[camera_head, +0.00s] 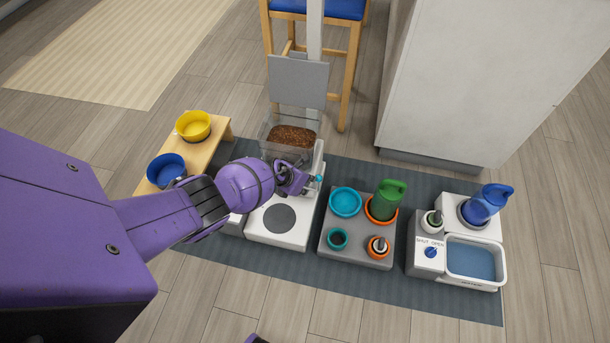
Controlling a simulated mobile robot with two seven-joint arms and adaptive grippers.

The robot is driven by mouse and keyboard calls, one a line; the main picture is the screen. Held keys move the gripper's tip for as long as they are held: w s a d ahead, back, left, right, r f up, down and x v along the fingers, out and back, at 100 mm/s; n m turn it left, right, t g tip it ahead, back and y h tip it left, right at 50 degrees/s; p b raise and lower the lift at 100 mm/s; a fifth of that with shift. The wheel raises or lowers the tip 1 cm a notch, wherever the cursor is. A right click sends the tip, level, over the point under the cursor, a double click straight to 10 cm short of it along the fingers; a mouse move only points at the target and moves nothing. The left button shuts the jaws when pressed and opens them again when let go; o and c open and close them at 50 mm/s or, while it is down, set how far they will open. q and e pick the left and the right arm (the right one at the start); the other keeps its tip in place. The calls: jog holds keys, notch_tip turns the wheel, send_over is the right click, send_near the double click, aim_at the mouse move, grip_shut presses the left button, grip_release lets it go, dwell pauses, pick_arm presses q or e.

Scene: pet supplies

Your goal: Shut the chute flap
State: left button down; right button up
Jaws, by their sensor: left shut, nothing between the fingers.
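The feeder (304,229) is a white base with a dark grey round plate, and a clear hopper (270,134) of brown kibble stands at its back. A grey panel (298,82) stands raised above the hopper. My left gripper (309,181) is shut and empty, in front of the hopper. A small light-blue piece (319,178) shows right at its fingertips; I cannot tell whether they touch. The chute flap cannot be made out; my gripper and forearm cover much of the hopper's lower front. My right gripper does not show.
A wooden stand (208,151) holds a yellow bowl (193,125) and a blue bowl (166,168). Right of the feeder, a grey tray (357,252) holds bowls and a green jug (387,198). Farther right is a water unit (428,262) with a blue jug (487,203).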

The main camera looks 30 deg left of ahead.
pick_arm(q)
jog(key=w, duration=0.1)
jog(key=w+b, duration=0.1)
jog(key=shift+w+a+r, duration=0.3)
jog(key=shift+w, duration=0.05)
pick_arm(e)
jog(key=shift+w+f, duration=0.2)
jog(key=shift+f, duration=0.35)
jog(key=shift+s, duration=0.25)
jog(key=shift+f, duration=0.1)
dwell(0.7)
